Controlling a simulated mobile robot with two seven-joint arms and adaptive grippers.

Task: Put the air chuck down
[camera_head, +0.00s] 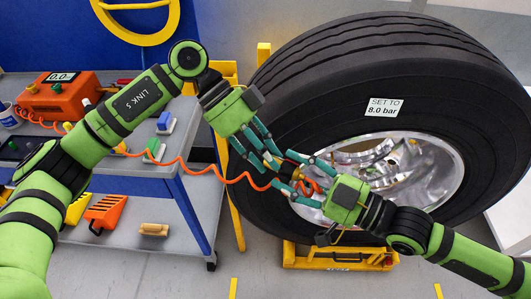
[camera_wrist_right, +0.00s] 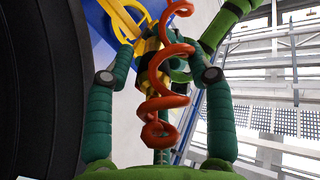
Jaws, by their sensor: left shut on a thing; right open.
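The air chuck (camera_head: 291,171), small with dark and yellowish parts, is between my two grippers in front of the wheel's rim, largely hidden by fingers. My left gripper (camera_head: 275,162) is shut on it. My right gripper (camera_head: 294,175) is open, its fingers spread on either side of the chuck area; contact cannot be told. An orange coiled hose (camera_head: 234,179) runs from the orange compressor (camera_head: 62,98), whose display reads 0.0, to the chuck. In the right wrist view the hose coils (camera_wrist_right: 163,90) hang between the right fingers, in front of the left gripper (camera_wrist_right: 178,68).
The large tyre (camera_head: 330,100), labelled "SET TO 8.0 bar", stands close behind both grippers on a yellow stand (camera_head: 335,262). A grey cart (camera_head: 190,190) at left carries the compressor and small coloured blocks. Orange and yellow chocks (camera_head: 105,212) lie on its lower shelf.

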